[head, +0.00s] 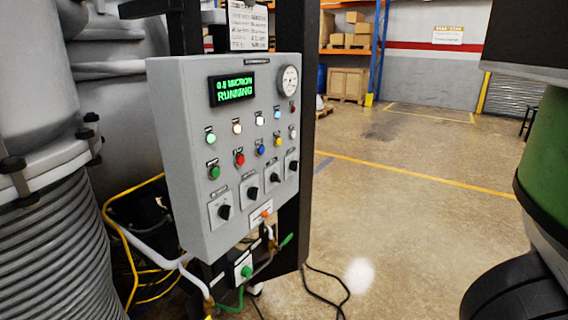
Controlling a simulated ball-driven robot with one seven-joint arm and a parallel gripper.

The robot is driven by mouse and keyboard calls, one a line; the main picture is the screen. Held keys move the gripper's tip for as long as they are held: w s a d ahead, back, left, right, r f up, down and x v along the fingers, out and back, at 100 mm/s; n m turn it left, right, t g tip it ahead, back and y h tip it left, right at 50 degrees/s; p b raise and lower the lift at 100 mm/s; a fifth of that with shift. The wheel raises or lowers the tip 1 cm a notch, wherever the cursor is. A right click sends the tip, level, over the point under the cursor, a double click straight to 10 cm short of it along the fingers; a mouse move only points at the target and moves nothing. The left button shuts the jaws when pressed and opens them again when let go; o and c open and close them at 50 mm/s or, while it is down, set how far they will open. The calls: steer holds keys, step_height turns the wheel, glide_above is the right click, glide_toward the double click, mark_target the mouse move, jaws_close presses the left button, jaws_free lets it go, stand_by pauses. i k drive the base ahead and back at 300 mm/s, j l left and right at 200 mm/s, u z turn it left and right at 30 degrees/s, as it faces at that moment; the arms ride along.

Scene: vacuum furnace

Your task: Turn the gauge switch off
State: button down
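A grey control panel (180,120) stands at centre left in the head view. Its lower part has a row of black rotary switches on pale plates: a leftmost one (225,212), one beside it (252,192), one further right (275,178) and a rightmost one (293,166). The labels above them are too small to read, so I cannot tell which is the gauge switch or how each knob is set. A round white gauge (288,81) sits at the panel's top right. A green-lit display (233,90) reads "RUNNING". My gripper is not in view.
Indicator lamps and coloured buttons, including a red one (239,159), sit above the switches. Hoses and a green-handled valve (286,240) hang below. Ribbed grey pipework (50,250) stands left. A black cable (335,285) lies on the floor. Open floor (400,210) extends right.

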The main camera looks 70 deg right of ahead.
mark_target(293, 165)
steer(key=z, duration=1.5)
